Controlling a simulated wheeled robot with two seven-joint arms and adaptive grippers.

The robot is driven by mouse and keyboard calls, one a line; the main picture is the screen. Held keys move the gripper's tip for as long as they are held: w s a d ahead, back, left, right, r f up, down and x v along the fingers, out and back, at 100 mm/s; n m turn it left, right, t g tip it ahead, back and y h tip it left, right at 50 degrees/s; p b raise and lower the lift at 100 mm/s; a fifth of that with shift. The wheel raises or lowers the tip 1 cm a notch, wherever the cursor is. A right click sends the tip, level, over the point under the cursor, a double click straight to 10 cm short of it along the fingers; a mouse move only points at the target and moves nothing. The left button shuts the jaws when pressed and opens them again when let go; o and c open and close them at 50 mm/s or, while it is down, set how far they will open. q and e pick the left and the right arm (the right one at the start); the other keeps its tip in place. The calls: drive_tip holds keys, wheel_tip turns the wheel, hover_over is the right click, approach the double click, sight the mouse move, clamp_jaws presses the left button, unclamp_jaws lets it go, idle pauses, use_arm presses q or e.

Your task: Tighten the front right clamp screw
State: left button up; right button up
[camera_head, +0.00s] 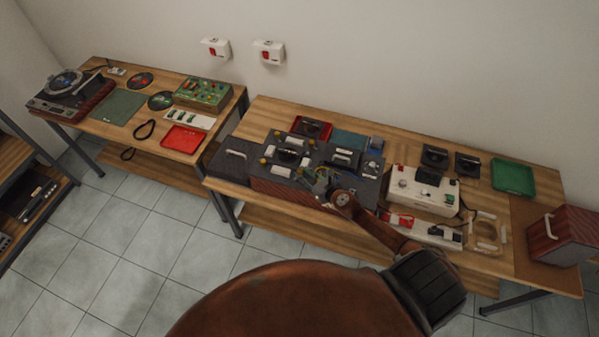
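A dark hi-fi unit with a reddish wooden front (280,187) sits on the right-hand workbench. Small yellow knobs show on its top, one at the left (263,161) and one near the back (311,142); they may be clamp screws. My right gripper (322,182) is over the unit's front right part, at the end of my brown arm. It covers that corner, so the front right clamp screw cannot be made out. The finger gap and any contact are too small to tell. My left gripper is not in view.
A green tray (513,176) lies further right. The left bench holds a turntable (68,93) and a red tray (184,139).

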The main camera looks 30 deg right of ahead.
sight(300, 171)
drive_tip(key=shift+b+x, duration=0.3)
drive_tip(key=shift+x, duration=1.55)
drive_tip(key=shift+c, duration=0.6)
clamp_jaws()
